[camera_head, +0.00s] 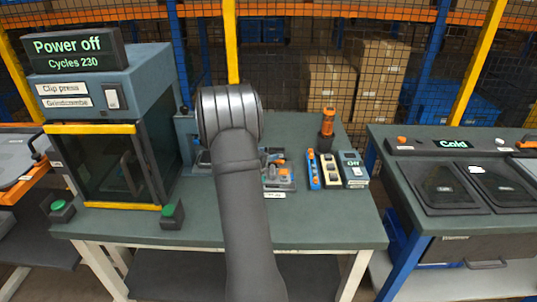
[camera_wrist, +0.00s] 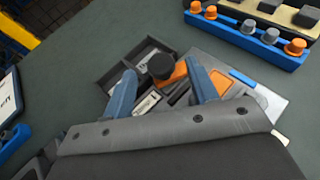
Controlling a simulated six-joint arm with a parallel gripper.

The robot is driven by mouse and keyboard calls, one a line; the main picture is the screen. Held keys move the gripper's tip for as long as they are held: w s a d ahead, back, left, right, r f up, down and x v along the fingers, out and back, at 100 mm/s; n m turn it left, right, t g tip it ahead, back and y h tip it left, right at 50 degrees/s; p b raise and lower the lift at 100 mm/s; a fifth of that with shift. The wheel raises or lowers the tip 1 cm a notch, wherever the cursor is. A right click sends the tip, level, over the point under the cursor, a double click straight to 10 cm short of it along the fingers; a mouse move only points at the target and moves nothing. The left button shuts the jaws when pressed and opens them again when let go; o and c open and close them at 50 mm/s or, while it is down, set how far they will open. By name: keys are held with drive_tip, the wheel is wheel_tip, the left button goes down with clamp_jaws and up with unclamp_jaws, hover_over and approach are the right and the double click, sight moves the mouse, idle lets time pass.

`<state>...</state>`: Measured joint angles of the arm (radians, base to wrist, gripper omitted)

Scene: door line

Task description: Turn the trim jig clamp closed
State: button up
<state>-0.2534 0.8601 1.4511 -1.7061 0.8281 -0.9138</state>
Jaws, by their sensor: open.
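The trim jig (camera_wrist: 262,97) is a light grey plate with orange and blue parts in the wrist view; in the head view its right part (camera_head: 283,182) shows beside my arm, on the bench. A round black knob (camera_wrist: 160,66) with an orange part beside it, apparently the clamp, stands at the jig's left side. My gripper (camera_wrist: 164,80) is open, with its blue fingers apart on either side of the knob. I cannot tell whether they touch it. My arm hides the gripper in the head view, and the clamp's angle is unclear.
A dark divided tray (camera_wrist: 118,75) lies left of the knob. A blue rack with orange and grey knobs (camera_wrist: 246,33) stands farther back. The clip press (camera_head: 105,125), reading "Power off", stands at the bench's left. Bare bench (camera_head: 335,220) lies in front.

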drive_tip(key=shift+w+d+f, duration=0.25)
drive_tip(key=shift+w+d, duration=0.1)
drive_tip(key=shift+w, duration=0.15)
drive_tip(key=c, duration=1)
drive_tip(key=shift+o, duration=0.2)
drive_tip(key=shift+m+h, duration=0.3)
drive_tip(key=m+g, duration=0.1)
drive_tip(key=m+g+h, duration=0.2)
drive_tip(key=shift+w+a, duration=0.3)
drive_tip(key=shift+w, duration=0.05)
drive_tip(key=shift+w+a+m+g+h, duration=0.1)
drive_tip(key=shift+w+m+g+h, duration=0.05)
drive_tip(key=shift+m+g+h, duration=0.95)
drive_tip(key=shift+y, duration=0.3)
